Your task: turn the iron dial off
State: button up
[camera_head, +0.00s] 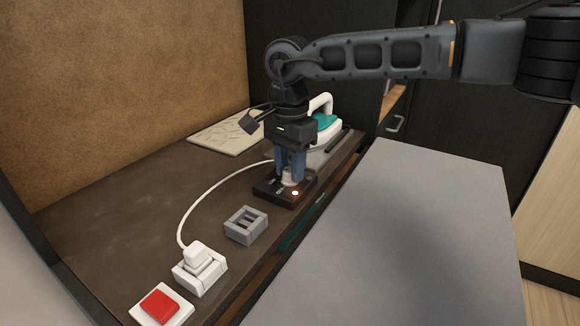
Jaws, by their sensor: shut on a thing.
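My gripper (291,168) points straight down over a black dial base (272,196) on the dark counter. Its blue fingers are shut on a light-coloured dial knob (291,180), which is mostly hidden between them. A small warm-white light (295,193) glows on the base just in front of the knob. The knob's pointing direction cannot be made out. The white and teal iron (325,125) stands behind my gripper and is partly covered by it.
A white plug (197,258) sits in a white socket block with its cord curving back. A grey slotted block (246,225) and a red switch (159,305) stand near the front. A pale patterned board (222,133) lies at the back. A grey surface (400,230) fills the right.

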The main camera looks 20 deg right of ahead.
aim_at(290, 169)
jog(key=n, duration=0.5)
jog(key=shift+r+n, duration=0.1)
jog(key=shift+n, duration=0.2)
jog(key=n, duration=0.5)
jog(key=shift+n, duration=0.3)
jog(key=o, duration=1)
jog(key=shift+o, duration=0.2)
notch_tip(290, 169, up, 8)
jog(key=shift+f, duration=0.15)
